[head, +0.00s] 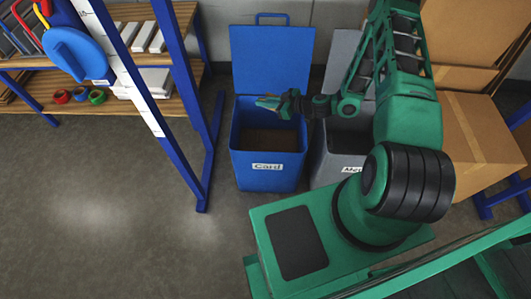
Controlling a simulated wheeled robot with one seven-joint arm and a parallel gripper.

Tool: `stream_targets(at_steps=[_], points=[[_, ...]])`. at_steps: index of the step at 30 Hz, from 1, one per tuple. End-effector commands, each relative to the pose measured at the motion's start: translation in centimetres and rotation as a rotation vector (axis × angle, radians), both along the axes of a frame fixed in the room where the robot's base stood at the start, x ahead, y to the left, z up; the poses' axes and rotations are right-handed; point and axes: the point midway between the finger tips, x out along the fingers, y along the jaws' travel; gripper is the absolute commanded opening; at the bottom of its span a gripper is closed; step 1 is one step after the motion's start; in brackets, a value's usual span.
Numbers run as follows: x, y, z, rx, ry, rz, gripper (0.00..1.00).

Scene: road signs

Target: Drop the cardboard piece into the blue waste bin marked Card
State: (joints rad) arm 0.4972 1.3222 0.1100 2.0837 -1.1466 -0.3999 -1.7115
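The blue waste bin (268,183) stands on the floor in the middle of the head view, with a white label reading "Card" on its front. Its blue lid (272,58) is raised against the wall, and the bin is open. Brown material (270,139) shows inside it. My gripper (270,102) is above the bin's opening, towards its back, pointing left.
A grey bin (338,165) with a partly hidden label stands close to the right, with my arm over it. Cardboard boxes (478,128) are at the right. A shelf rack (160,105) with blue posts is at the left. The floor at front left is clear.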

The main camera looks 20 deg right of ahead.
Motion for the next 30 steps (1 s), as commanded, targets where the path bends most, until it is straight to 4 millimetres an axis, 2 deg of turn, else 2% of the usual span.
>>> stream_targets(at_steps=[3,18,30], points=[[0.1,-0.6,-0.5,-0.001,0.000,0.001,0.00],[0.1,-0.6,-5.3,0.001,0.001,0.002,0.00],[0.1,-0.6,-6.1,0.000,0.000,0.001,0.00]])
